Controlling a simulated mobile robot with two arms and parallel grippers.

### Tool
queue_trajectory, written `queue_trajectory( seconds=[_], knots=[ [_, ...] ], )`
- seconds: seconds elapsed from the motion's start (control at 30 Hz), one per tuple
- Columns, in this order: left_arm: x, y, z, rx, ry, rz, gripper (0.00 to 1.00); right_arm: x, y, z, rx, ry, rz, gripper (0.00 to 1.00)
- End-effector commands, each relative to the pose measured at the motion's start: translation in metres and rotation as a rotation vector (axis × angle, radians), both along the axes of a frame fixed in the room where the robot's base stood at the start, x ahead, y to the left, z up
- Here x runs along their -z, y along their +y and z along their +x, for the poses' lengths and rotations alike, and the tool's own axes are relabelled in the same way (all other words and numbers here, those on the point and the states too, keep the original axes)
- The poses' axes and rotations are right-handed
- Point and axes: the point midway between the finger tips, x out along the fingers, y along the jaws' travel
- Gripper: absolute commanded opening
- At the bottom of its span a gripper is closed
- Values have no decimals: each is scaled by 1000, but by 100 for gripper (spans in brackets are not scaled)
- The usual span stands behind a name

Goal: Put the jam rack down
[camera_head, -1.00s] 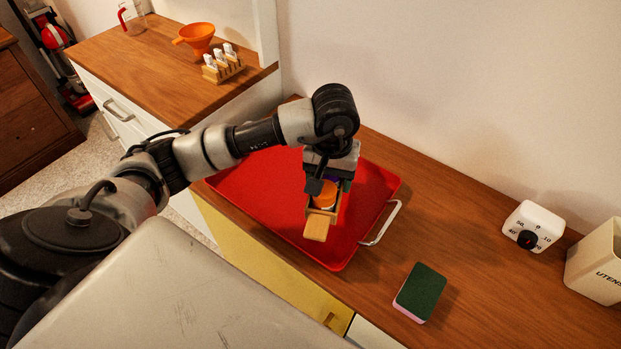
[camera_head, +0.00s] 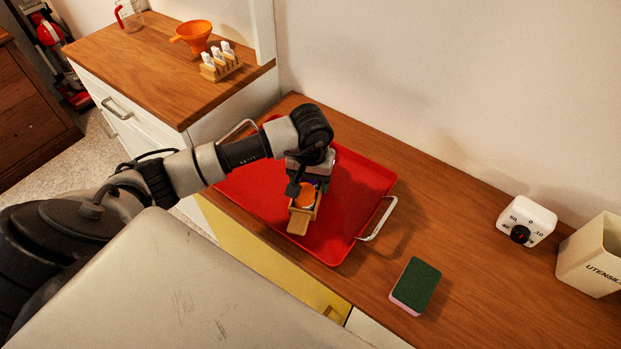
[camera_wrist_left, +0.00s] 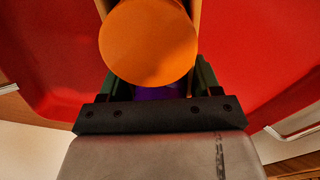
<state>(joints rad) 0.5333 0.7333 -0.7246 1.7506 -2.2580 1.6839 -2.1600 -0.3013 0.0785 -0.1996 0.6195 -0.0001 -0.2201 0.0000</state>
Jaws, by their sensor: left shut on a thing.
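The jam rack (camera_head: 298,222) is a small light-wood holder with a jar under an orange lid (camera_head: 304,194). My left gripper (camera_head: 303,183) is shut on the jam rack, over the red tray (camera_head: 358,190). In the left wrist view the orange lid (camera_wrist_left: 148,40) fills the space just past the gripper (camera_wrist_left: 155,95), with a bit of purple below it. I cannot tell whether the rack's underside touches the tray. My right gripper is not in view.
The tray has metal handles and lies on a wooden counter (camera_head: 460,260). A green-topped sponge (camera_head: 417,285), a white timer (camera_head: 527,222) and a utensil holder (camera_head: 595,258) stand to the right. A funnel (camera_head: 191,36) and a small rack (camera_head: 221,64) stand on the back-left counter.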

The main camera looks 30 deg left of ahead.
Motion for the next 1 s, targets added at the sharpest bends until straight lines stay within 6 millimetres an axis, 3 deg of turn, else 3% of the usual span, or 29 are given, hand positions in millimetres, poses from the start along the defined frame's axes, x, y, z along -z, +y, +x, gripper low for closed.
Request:
queue_trajectory(
  seconds=[0.13, 0.17, 0.3, 0.7, 1.0],
  knots=[
    [3, 0, 1, 1, -2, 0, 37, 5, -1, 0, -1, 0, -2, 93],
    [3, 0, 0, 1, 0, 0, 66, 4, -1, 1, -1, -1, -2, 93],
    [3, 0, 0, 0, 0, 0, 88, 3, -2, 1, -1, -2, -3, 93],
    [-4, 0, 0, 0, -1, -1, 89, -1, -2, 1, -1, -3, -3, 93],
    [-63, 0, 2, 2, -7, 0, 89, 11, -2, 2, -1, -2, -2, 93]
  ],
)
